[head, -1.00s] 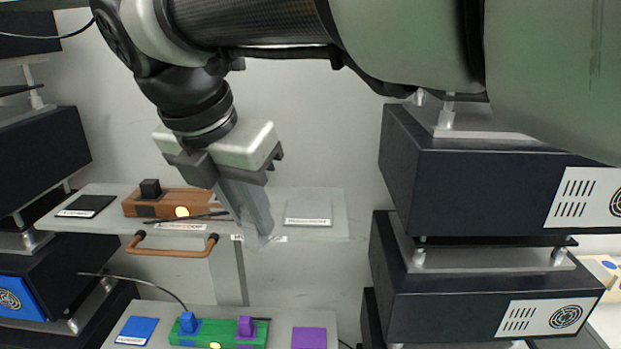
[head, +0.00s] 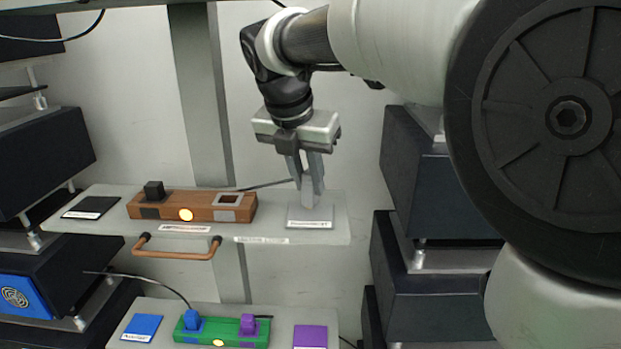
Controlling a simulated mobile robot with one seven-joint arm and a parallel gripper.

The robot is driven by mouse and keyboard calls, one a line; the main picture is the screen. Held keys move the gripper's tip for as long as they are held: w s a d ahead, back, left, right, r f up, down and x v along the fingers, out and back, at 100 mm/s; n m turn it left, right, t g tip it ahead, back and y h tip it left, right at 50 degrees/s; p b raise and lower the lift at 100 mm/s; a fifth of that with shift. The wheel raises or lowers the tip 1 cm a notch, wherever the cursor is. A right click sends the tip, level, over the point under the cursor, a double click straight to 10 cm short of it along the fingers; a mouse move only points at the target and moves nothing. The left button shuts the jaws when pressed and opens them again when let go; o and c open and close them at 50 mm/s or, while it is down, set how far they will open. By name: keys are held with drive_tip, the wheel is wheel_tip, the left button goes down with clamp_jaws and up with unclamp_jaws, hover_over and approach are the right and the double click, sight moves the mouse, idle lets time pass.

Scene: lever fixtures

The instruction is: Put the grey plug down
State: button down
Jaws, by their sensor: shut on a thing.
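My gripper (head: 310,186) points down over the right part of the upper grey shelf, its fingers shut on the grey plug (head: 308,199). The fingers hide the plug's upper part. The plug is upright at the grey labelled pad (head: 310,222), and its lower end appears to meet the pad; I cannot tell for certain whether it touches. The brown block (head: 170,204) lies left of my gripper, with a black plug (head: 154,190) at its left end, a lit round lamp and an empty square socket (head: 229,199) at its right end.
A black pad (head: 90,207) lies at the shelf's left end. A copper handle (head: 177,253) juts from the shelf front. Below is a green block (head: 222,333) with blue and purple plugs, between blue and purple pads. Dark boxes (head: 408,260) stand close on the right.

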drive_tip(key=shift+f, duration=0.75)
drive_tip(key=shift+f, duration=0.1)
drive_tip(key=c, duration=1.6)
unclamp_jaws()
drive_tip(key=shift+o, duration=0.2)
